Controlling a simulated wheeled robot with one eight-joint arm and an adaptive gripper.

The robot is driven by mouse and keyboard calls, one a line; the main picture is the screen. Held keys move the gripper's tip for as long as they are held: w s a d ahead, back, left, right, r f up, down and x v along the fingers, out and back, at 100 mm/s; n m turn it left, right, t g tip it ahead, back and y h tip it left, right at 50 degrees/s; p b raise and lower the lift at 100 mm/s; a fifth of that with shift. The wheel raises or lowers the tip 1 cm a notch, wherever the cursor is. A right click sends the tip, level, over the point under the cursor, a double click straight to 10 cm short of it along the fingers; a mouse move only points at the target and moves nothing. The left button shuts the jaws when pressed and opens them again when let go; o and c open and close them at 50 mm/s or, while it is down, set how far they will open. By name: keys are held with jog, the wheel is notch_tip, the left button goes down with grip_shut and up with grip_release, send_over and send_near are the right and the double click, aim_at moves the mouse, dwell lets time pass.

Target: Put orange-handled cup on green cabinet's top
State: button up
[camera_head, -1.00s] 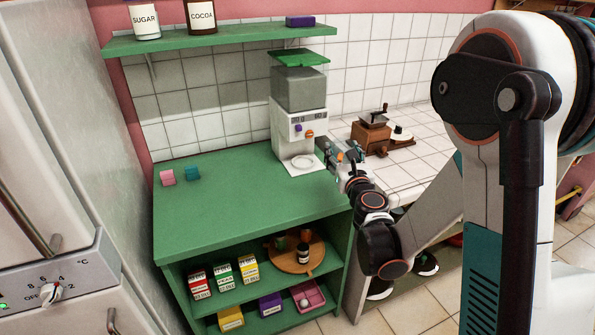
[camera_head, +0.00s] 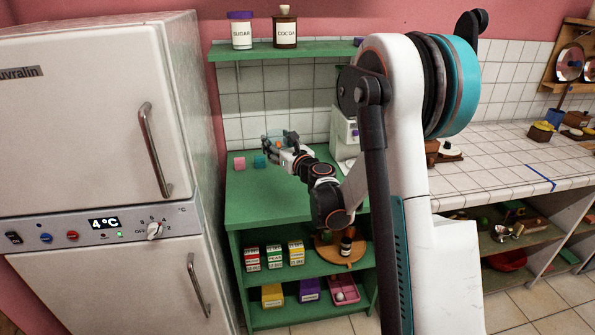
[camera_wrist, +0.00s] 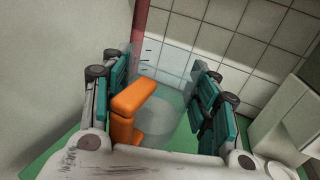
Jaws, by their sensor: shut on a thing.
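The orange-handled cup (camera_wrist: 131,104) is clear glass with a blocky orange handle. In the wrist view it sits between the teal-padded fingers of my gripper (camera_wrist: 162,82), which is shut on it. In the head view my gripper (camera_head: 277,144) is over the back part of the green cabinet's top (camera_head: 265,203), left of the coffee machine; the cup is too small there to make out clearly. Green surface (camera_wrist: 62,142) shows below the cup in the wrist view. I cannot tell whether the cup's base touches it.
The coffee machine (camera_head: 344,135) stands right, partly behind my arm. The green wall shelf (camera_head: 270,53) hangs above. The cabinet top's front is clear.

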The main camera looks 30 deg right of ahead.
jog(key=w+d+r+p, duration=0.1)
jog(key=d+r, duration=0.2)
jog(key=d, duration=0.6)
jog(key=shift+y, duration=0.5)
notch_tip(320, 180, down, 20)
jog(key=b, duration=0.7)
jog(key=shift+n, duration=0.3)
jog(key=o, duration=1.2)
jog(key=shift+c, duration=0.2)
jog(key=shift+r, duration=0.1)
